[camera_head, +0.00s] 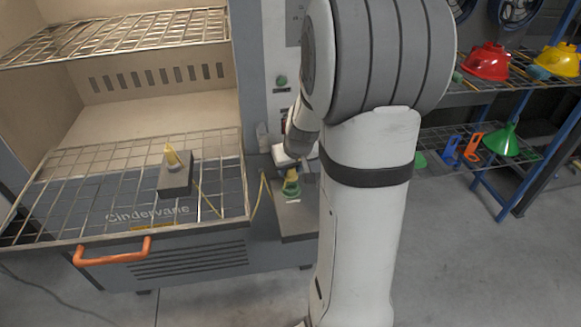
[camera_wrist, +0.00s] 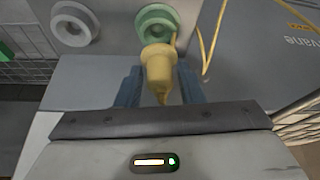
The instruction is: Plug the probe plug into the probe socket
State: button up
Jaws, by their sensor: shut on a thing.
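The yellow probe plug (camera_wrist: 158,68) is between the two blue-grey fingers of my gripper (camera_wrist: 160,88) in the wrist view, and the jaws are shut on it. A round green socket (camera_wrist: 156,22) lies straight ahead of the plug. The plug's front end overlaps the green rim in the picture; I cannot tell whether it is inside or just short of it. In the head view my arm hides much of my gripper (camera_head: 290,163). The green socket (camera_head: 291,188) shows just below the yellow plug (camera_head: 291,175).
A white round socket (camera_wrist: 73,22) sits left of the green one. A yellow cable (camera_head: 257,195) runs from the plug area to the oven rack (camera_head: 90,185), where a dark block (camera_head: 175,182) holds a yellow piece. An orange handle (camera_head: 112,254) juts out in front.

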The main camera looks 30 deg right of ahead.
aim_at(291, 176)
jog(key=shift+f+b, duration=1.7)
jog(key=o, duration=1.1)
jog(key=shift+r, duration=0.1)
jog(key=shift+p+v, duration=0.95)
jog(key=shift+v, duration=2.95)
jog(key=shift+s+r, duration=0.1)
jog(key=shift+r, duration=0.05)
jog(key=shift+n+g, duration=0.6)
jog(key=shift+g, duration=0.3)
jog(key=s+a+r+p, duration=0.4)
jog(key=s+r+p, duration=0.1)
jog(key=r, duration=0.1)
jog(key=s+a+r+p, duration=0.5)
jog(key=r, duration=0.1)
jog(key=s+a+r+p, duration=0.5)
jog(key=s+r, duration=0.1)
jog(key=shift+r, duration=0.4)
